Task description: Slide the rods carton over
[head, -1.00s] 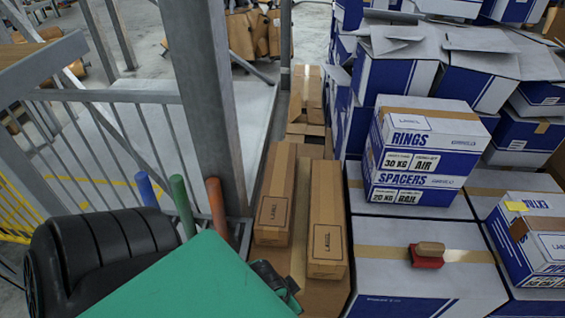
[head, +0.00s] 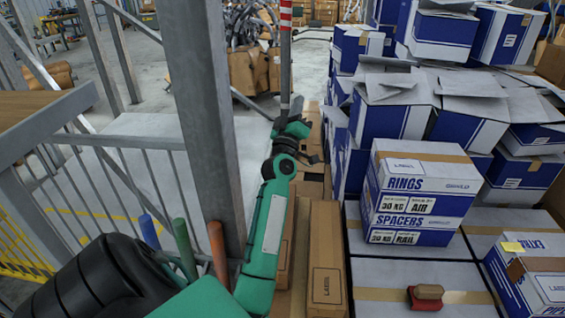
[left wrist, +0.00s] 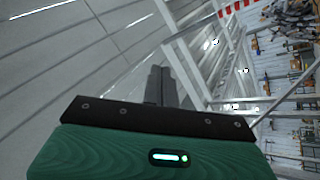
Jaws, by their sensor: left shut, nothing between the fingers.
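I cannot read the word rods on any carton in view. A white and blue carton marked RINGS (head: 425,177) sits on one marked SPACERS (head: 410,228), right of centre in the head view. My left gripper (head: 296,106) is up and forward, left of these cartons and apart from them, above the brown boxes. In the left wrist view its dark fingers (left wrist: 158,84) are together with nothing between them, pointing toward the ceiling. My right gripper is in neither view.
A grey post (head: 200,120) and railing stand at the left. Long brown boxes (head: 326,265) lie under my left arm. Blue and white cartons (head: 395,110) pile up behind. A red tool (head: 426,297) lies on a low carton. A striped pole (head: 286,40) stands at the back.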

